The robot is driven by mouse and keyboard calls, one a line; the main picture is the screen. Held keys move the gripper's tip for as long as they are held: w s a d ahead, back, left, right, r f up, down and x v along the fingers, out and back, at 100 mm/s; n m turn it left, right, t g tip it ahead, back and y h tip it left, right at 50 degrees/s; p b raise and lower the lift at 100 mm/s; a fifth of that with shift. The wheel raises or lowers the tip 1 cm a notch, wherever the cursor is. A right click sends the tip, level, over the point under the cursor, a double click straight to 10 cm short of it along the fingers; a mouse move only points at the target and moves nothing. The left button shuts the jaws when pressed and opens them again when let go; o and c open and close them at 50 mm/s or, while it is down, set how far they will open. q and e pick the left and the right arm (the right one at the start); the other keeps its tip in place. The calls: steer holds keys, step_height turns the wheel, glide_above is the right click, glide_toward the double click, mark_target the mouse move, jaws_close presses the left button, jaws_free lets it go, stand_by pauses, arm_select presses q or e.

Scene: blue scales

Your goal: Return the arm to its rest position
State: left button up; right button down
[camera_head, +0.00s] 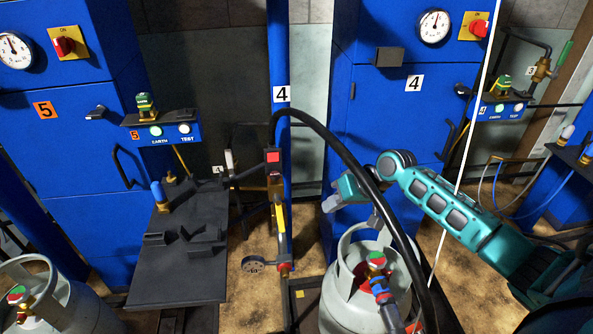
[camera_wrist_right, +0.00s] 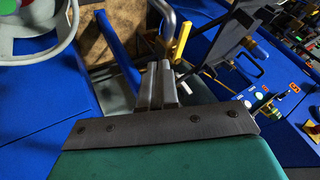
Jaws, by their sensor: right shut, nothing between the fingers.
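My right arm comes in from the right in the head view, a teal arm with grey pads. Its gripper (camera_head: 331,203) is in the air, above and just left of the grey gas cylinder (camera_head: 344,278), in front of the blue cabinet numbered 4 (camera_head: 380,110). In the right wrist view the two grey fingers (camera_wrist_right: 158,82) are together with nothing between them. The black hose (camera_head: 345,150) arches across, in front of part of the arm. My left gripper is not in view.
A blue post (camera_head: 280,60) with a red-topped valve unit (camera_head: 273,170) stands left of the gripper. A dark platform (camera_head: 165,275) lies further left, beside another cylinder (camera_head: 85,310). A thin white line (camera_head: 474,130) crosses at the arm. Cabinet 5 (camera_head: 60,150) stands at the left.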

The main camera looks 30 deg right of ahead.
steer(key=shift+a, duration=0.1)
steer(key=s+a+f+n+t+h, duration=0.1)
steer(key=s+a+f+n, duration=0.1)
steer(key=s+a+f, duration=0.6)
steer(key=s+a+n+t+h, duration=0.1)
steer(key=s+a+n+t, duration=0.1)
steer(key=s+a, duration=0.6)
steer(key=shift+s+a+f+t, duration=0.4)
steer(key=shift+s+t, duration=0.25)
steer(key=shift+t, duration=0.25)
steer(key=shift+s+d, duration=0.1)
steer(key=shift+d, duration=0.05)
